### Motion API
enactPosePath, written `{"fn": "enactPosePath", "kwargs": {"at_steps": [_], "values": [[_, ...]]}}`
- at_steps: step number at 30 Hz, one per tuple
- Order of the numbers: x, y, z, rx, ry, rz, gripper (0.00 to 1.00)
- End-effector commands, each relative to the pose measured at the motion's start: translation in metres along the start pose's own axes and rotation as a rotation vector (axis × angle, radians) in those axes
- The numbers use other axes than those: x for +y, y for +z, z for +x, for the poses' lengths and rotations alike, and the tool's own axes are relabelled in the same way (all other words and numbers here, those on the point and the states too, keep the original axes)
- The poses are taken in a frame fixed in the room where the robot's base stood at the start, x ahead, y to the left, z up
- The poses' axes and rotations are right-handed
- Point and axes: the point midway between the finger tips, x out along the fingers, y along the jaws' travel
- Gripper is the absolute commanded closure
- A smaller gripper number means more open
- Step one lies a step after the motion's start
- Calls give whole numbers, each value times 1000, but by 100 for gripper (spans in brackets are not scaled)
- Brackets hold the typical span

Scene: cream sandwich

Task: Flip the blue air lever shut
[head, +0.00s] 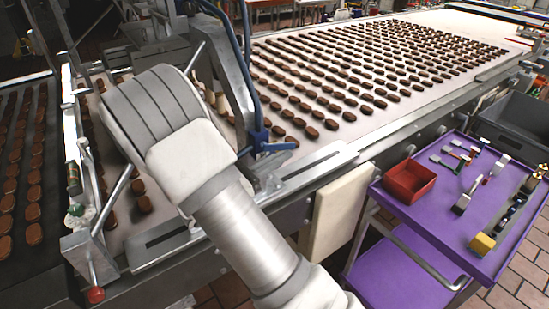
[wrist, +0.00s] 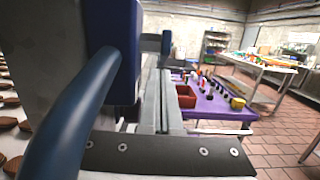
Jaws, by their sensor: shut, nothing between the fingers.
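The blue air lever (head: 279,147) is on a small blue valve (head: 258,136) at the foot of a blue hose, beside the grey metal upright over the conveyor. Its handle sticks out to the right, nearly level. My arm stands left of the lever, apart from it in the picture. My gripper's fingers are hidden behind the arm in the head view and cannot be made out in the wrist view. The wrist view shows a large blue hose (wrist: 68,112) and a dark blue block (wrist: 112,50) very close. I cannot tell which part there is the lever.
A conveyor (head: 462,28) carries rows of brown biscuits. A purple cart (head: 415,222) with a red bin (head: 409,181) and tools stands at right. A grey metal upright (head: 228,75) and blue hose (head: 247,60) crowd the space beside my arm. The tiled floor is open at right.

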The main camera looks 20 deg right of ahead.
Motion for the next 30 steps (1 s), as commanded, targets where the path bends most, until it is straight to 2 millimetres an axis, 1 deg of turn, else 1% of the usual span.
{"fn": "enactPosePath", "kwargs": {"at_steps": [1,9,30], "values": [[0,3,2,-1,0,-1,100],[0,6,8,0,0,-2,100],[0,6,9,1,-1,-1,100]]}}
